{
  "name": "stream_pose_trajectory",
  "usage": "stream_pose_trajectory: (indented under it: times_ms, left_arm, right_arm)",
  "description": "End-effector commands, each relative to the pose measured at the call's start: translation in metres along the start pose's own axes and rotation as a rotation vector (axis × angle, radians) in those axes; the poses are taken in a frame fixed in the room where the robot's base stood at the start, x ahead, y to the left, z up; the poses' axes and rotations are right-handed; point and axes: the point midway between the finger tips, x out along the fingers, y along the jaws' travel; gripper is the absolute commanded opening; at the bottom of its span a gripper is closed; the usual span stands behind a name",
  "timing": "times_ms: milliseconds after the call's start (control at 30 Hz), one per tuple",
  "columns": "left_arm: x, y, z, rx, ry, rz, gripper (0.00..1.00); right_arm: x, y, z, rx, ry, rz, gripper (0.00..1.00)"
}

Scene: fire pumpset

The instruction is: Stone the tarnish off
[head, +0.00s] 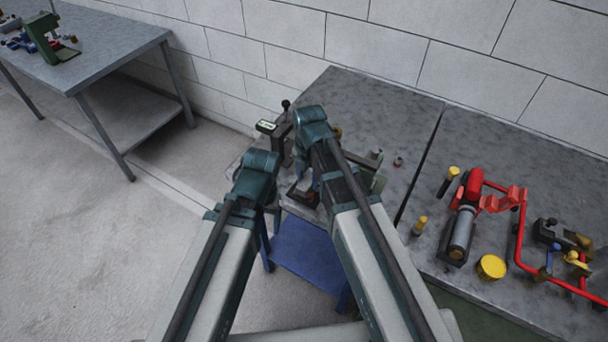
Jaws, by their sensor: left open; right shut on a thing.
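My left gripper (275,193) is open at the end of the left arm, over the left end of the grey bench. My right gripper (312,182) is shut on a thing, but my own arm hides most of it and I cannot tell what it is. Dark parts with a brownish piece (301,194) show between the two arms, close to both grippers. I cannot make out a tarnished surface or a stone from here.
A dark upright device with a light display (266,126) stands behind my grippers. The right bench (400,270) holds a red and grey cylinder (465,215), red pipework (519,240), yellow-topped pieces and a yellow disc (491,267). Another table (120,55) stands far left; open floor lies between.

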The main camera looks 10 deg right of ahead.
Motion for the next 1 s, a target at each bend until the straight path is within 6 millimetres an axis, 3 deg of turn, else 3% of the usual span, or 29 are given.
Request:
stream_pose_trajectory:
  times_ms: [667, 1000]
  left_arm:
    - [-0.001, 0.0, 0.0, 0.0, 0.0, 0.0, 0.81]
    - [-0.002, 0.0, 0.0, 0.0, 0.0, 0.0, 0.81]
  right_arm:
    - [-0.001, -0.032, -0.014, 0.0, 0.002, -0.004, 0.0]
    - [-0.002, -0.032, -0.013, -0.001, 0.001, -0.003, 0.0]
